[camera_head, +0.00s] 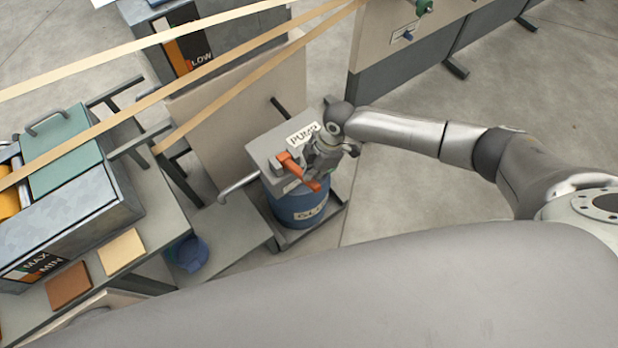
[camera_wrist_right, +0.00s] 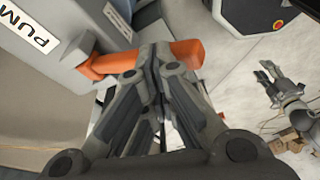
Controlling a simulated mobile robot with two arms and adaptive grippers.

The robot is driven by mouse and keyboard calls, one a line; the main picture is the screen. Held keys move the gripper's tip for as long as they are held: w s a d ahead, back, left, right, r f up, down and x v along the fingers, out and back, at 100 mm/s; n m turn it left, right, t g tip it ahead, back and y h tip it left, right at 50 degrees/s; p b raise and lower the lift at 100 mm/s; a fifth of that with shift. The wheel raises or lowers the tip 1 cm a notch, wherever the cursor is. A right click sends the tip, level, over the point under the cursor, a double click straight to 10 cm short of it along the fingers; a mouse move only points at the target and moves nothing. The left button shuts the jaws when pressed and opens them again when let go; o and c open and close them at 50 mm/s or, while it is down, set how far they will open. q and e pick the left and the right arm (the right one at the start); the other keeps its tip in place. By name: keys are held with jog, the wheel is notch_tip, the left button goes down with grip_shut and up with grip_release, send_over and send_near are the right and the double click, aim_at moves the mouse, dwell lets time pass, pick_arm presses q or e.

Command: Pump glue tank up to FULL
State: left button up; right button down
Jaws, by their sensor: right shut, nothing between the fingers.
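The pump is a grey box labelled PUMP (camera_head: 283,143) on a blue drum (camera_head: 298,207). Its orange lever (camera_head: 291,163) points down and to the right; the lever also crosses the right wrist view (camera_wrist_right: 115,63). My right gripper (camera_head: 322,165) is shut and empty at the lever; its fingertips (camera_wrist_right: 152,52) overlap the lever, and I cannot tell if they touch it. A grey tank with a LOW gauge (camera_head: 188,45) stands at the back, its upper markings hidden behind strips. My left gripper (camera_wrist_right: 270,77) appears open, far off in the right wrist view.
Long tan strips (camera_head: 200,70) cross above the left side. A trough with a MAX/MIN gauge (camera_head: 42,265) is at left. A curved pipe (camera_head: 238,187) sits left of the drum. A tan panel (camera_head: 225,115) stands behind the pump. Floor right of the drum is clear.

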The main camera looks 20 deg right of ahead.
jog(key=shift+d+b+x, duration=0.2)
jog(key=shift+b+x, duration=0.4)
jog(key=shift+x, duration=0.15)
jog(key=shift+d+b+x, duration=0.15)
jog(key=shift+b+x, duration=0.4)
jog(key=shift+x, duration=0.2)
jog(key=shift+d+b+x, duration=0.2)
jog(key=shift+b+x, duration=0.4)
jog(key=shift+x, duration=0.2)
jog(key=d, duration=0.1)
jog(key=d+r+p, duration=0.1)
jog(key=d, duration=0.1)
send_near(313, 180)
jog(key=d, duration=0.1)
jog(key=d+r, duration=0.1)
jog(key=w+d, duration=0.1)
jog(key=d, duration=0.1)
jog(key=shift+r, duration=0.15)
